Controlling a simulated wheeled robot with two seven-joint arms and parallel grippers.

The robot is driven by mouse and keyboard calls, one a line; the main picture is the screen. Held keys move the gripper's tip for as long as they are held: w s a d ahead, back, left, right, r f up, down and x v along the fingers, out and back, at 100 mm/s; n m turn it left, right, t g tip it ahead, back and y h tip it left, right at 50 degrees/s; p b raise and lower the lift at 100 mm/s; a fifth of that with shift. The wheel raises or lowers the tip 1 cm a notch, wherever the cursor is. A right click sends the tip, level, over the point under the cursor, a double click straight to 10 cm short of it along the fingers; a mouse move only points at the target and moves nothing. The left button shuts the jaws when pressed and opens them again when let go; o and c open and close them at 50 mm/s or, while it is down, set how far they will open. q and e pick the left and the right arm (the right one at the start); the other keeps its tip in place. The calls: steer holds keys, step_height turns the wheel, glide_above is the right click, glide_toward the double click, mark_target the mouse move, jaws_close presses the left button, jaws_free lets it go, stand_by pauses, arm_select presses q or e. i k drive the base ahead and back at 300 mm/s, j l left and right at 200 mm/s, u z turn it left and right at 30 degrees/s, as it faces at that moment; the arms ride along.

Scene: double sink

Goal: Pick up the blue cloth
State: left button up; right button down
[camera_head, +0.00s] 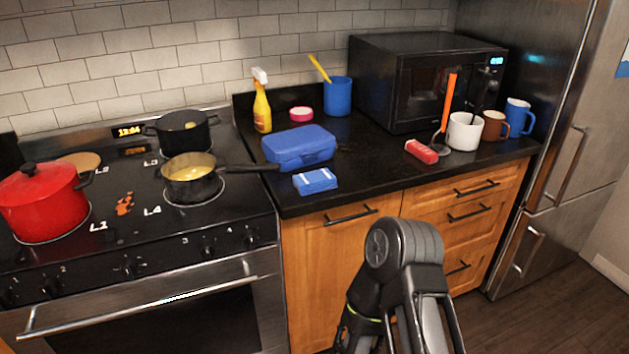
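The blue cloth (315,181) is folded, with white stripes. It lies flat near the front edge of the black counter, just right of the stove. A blue lidded box (299,147) stands directly behind it. One of my arms rises from the bottom, right of the middle, in front of the wooden cabinets and apart from the cloth. Only its dark links show. Neither gripper is in view, and nothing covers the cloth.
A pan (190,178) on the stove has its handle reaching toward the blue box. A red pot (43,200) stands at left. A red object (421,151) and a white mug (464,131) are at right. The counter (365,180) right of the cloth is clear.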

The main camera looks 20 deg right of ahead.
mark_target(317, 181)
steer(key=i+l, duration=0.1)
steer(key=l, duration=0.35)
steer(key=i+l, duration=0.1)
steer(key=l, duration=0.75)
steer(key=i+l, duration=0.15)
steer(key=l, duration=0.25)
steer(key=u, duration=1.2)
